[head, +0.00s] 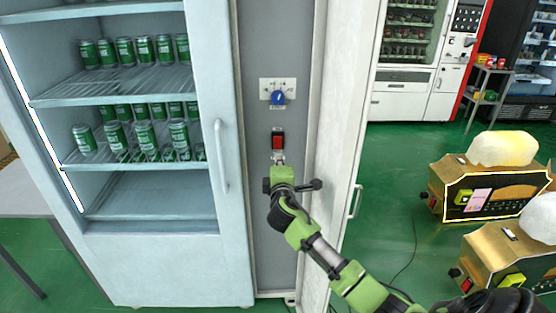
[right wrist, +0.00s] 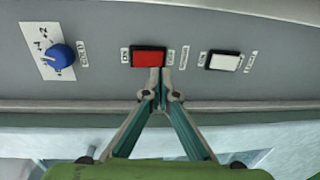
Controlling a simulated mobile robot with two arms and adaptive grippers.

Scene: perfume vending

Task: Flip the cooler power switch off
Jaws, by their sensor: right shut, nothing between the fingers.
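A red rocker switch (head: 278,140) sits on the grey panel beside the cooler door. In the right wrist view the red switch (right wrist: 148,56) has small ON and OFF labels at its two ends. My right gripper (head: 279,160) is just below it in the head view, shut and empty. In the right wrist view the closed fingertips (right wrist: 161,72) are at the switch's right end, the OFF-label side; I cannot tell whether they touch it. My left gripper is not in view.
A blue knob (head: 278,98) is above the red switch. A white switch (right wrist: 222,60) is on its other side. The cooler (head: 170,262) with green cans stands left, its handle (head: 221,155) near the panel. An open white door (head: 340,110) bounds the panel on the right.

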